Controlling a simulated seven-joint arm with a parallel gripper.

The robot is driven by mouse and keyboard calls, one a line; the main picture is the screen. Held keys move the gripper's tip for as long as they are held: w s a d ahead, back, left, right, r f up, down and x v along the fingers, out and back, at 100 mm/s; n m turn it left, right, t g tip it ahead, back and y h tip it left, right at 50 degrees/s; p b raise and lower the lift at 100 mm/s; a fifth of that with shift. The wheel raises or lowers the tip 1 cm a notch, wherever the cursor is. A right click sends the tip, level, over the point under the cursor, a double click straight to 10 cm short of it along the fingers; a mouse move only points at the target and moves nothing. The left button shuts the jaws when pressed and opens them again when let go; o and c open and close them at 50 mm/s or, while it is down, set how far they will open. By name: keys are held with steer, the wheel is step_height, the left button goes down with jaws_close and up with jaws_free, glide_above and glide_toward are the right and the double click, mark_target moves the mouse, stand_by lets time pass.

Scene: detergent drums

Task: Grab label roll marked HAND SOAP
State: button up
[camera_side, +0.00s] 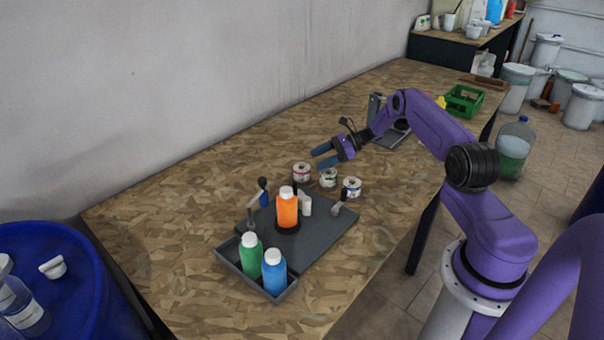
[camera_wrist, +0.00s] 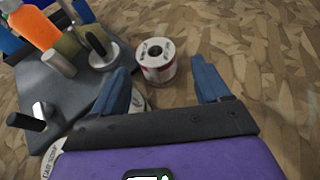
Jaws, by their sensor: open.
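Three label rolls stand in a row on the wooden bench: one with red print (camera_side: 302,172), one with green print (camera_side: 328,178) and one with blue print (camera_side: 352,188). I cannot read which is marked HAND SOAP. My gripper (camera_side: 318,158) is open and empty, above and just behind the red and green rolls. In the wrist view the red roll (camera_wrist: 156,64) shows ahead, between the spread fingers and apart from them. Another roll (camera_wrist: 50,162) is partly hidden by my gripper at lower left, its lettering only partly visible. A third is mostly hidden behind the left finger.
A dark labelling stand (camera_side: 322,238) holds an orange bottle (camera_side: 287,210), with upright levers around it. Its front tray (camera_side: 230,262) holds a green bottle (camera_side: 251,254) and a blue bottle (camera_side: 273,270). A green crate (camera_side: 464,101) stands far back. Bench left of the rolls is clear.

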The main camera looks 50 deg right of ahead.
mark_target(308, 166)
steer(key=x, duration=0.5)
steer(key=shift+a+f, duration=0.1)
steer(key=shift+a, duration=0.05)
steer(key=c, duration=0.9)
steer(key=shift+c, duration=0.2)
